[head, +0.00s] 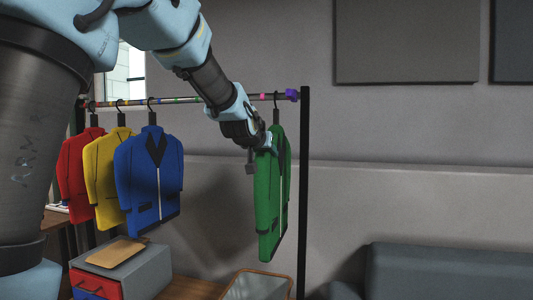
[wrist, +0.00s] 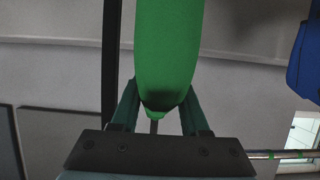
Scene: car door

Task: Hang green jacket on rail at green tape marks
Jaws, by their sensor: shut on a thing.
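The green jacket (head: 272,195) hangs upright below the right part of the rail (head: 228,97), seen nearly edge-on. My gripper (head: 268,140) is shut on its upper part. The jacket's hook (head: 276,97) shows at the rail's height near the right end; I cannot tell whether it rests on the rail. In the wrist view, the green jacket (wrist: 168,50) fills the space between the fingers of my gripper (wrist: 160,95). Part of the rail (wrist: 285,154) shows there with green colouring. My arm hides part of the rail, and small tape colours are hard to tell.
Blue (head: 150,180), yellow (head: 104,180) and red jackets (head: 74,180) hang on the left. Below are a grey box (head: 135,270), a bin (head: 258,287) and a sofa (head: 450,270).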

